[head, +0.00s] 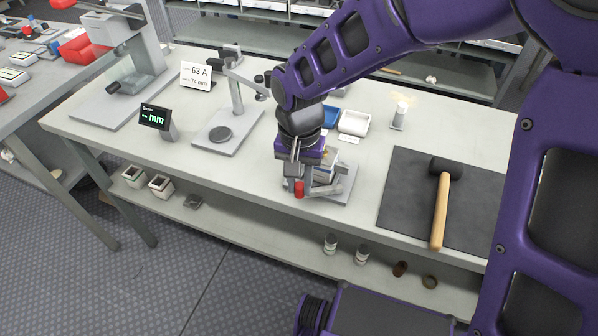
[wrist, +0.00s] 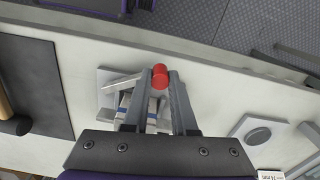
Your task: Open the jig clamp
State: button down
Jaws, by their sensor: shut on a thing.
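The jig clamp (head: 341,186) stands on a grey plate near the front edge of the workbench, partly hidden behind my gripper. My gripper (head: 298,182) reaches down over the jig and is shut on the red handle. In the wrist view the red handle tip (wrist: 160,76) sits between the two fingertips (wrist: 160,82). The jig's plate (wrist: 106,77) and a light metal bar (wrist: 121,83) show to the left of the fingers. Parts of the jig beneath the fingers are hidden.
A dark mat (head: 400,209) with a mallet (head: 440,205) lies to the right. A gauge stand (head: 236,105), a display reading "mm" (head: 157,118) and a "63 A" card (head: 196,76) stand to the left. Blue and white trays (head: 353,123) lie behind my gripper. The bench's front edge is close.

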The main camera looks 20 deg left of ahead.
jog(key=s+d+n+p, duration=0.3)
jog(key=d+n, duration=0.4)
jog(key=n, duration=0.4)
jog(key=shift+s+p, duration=0.35)
jog(key=shift+p, duration=0.4)
jog(key=c, duration=0.7)
grip_release()
jog(key=shift+d, duration=0.1)
